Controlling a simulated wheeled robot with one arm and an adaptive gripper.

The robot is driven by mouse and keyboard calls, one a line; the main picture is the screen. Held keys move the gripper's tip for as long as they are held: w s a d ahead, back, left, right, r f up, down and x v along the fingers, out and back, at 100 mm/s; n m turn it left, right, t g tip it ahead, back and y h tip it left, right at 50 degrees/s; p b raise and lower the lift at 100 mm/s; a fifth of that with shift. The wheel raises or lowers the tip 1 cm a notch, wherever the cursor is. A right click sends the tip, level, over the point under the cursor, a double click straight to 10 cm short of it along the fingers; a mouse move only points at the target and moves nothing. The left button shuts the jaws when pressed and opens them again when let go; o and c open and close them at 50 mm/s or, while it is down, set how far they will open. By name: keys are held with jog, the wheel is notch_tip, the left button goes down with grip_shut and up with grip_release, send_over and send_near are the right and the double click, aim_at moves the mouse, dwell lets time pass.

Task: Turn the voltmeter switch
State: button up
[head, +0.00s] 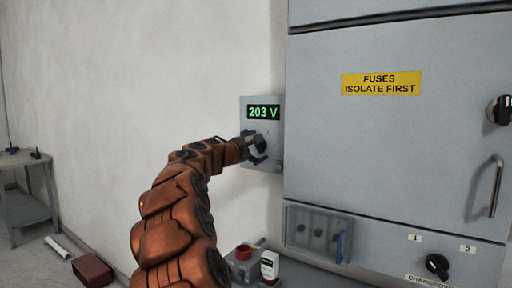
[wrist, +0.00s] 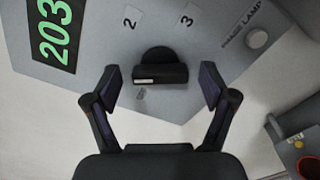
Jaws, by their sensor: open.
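The voltmeter panel (head: 246,103) is a small grey box on the wall, left of the cabinet. Its display (head: 263,112) reads 203 V in green; part of it also shows in the wrist view (wrist: 54,33). The voltmeter switch (wrist: 160,68) is a black round knob with a raised bar and a white mark at the bar's left end. Labels 2 and 3 are beside it. My gripper (wrist: 160,80) is open, one finger on each side of the bar with visible gaps. In the head view my gripper (head: 254,148) largely hides the switch.
A grey cabinet (head: 390,150) with a yellow fuses sign (head: 381,83) stands close on the right. A phase lamp (wrist: 257,38) is on the panel. Below are a red container (head: 243,252), a white meter-like item (head: 269,264) and a changeover knob (head: 437,265). The wall at left is clear.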

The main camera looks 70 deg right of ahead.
jog(key=c, duration=1.2)
jog(key=shift+o, duration=0.2)
